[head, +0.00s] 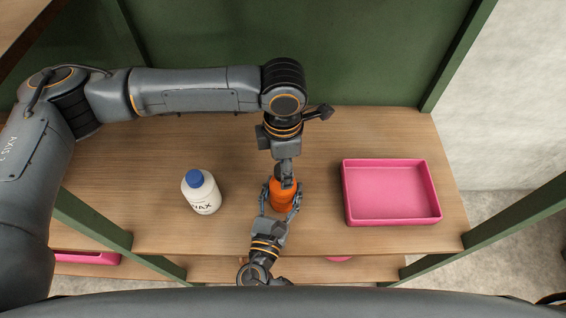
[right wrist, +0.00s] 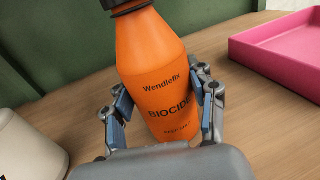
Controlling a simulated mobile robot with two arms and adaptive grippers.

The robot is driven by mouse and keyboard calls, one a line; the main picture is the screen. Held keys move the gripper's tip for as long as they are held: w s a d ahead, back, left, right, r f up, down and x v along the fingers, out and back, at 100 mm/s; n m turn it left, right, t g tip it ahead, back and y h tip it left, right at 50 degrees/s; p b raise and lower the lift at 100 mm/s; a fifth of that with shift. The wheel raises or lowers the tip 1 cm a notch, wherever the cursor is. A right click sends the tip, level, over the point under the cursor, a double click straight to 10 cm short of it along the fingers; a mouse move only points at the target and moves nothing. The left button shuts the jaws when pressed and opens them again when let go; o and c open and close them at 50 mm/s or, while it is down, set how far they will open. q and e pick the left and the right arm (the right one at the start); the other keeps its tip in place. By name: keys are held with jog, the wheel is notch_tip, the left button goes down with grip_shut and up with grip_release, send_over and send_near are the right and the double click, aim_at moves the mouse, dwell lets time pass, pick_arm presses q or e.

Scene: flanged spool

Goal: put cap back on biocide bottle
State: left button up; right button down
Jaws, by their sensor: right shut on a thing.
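The orange biocide bottle (head: 282,197) stands upright on the wooden shelf; its label reads "Wendlefix BIOCIDE" in the right wrist view (right wrist: 160,75). My right gripper (head: 282,193) is shut on its body, with one finger on each side (right wrist: 160,92). A dark cap-like piece (right wrist: 123,5) sits at the bottle's top, cut off by the frame edge. My left gripper (head: 287,177) points down directly over the bottle's top and hides it in the head view. Whether its fingers are closed on the cap cannot be made out.
A white bottle with a blue cap (head: 202,192) stands on the shelf to the left. An empty pink tray (head: 435,212) lies to the right. A green back panel (head: 370,50) rises behind. Bare shelf lies between these things.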

pick_arm(q)
jog(key=shift+r, duration=2.25)
jog(key=shift+c, duration=0.4)
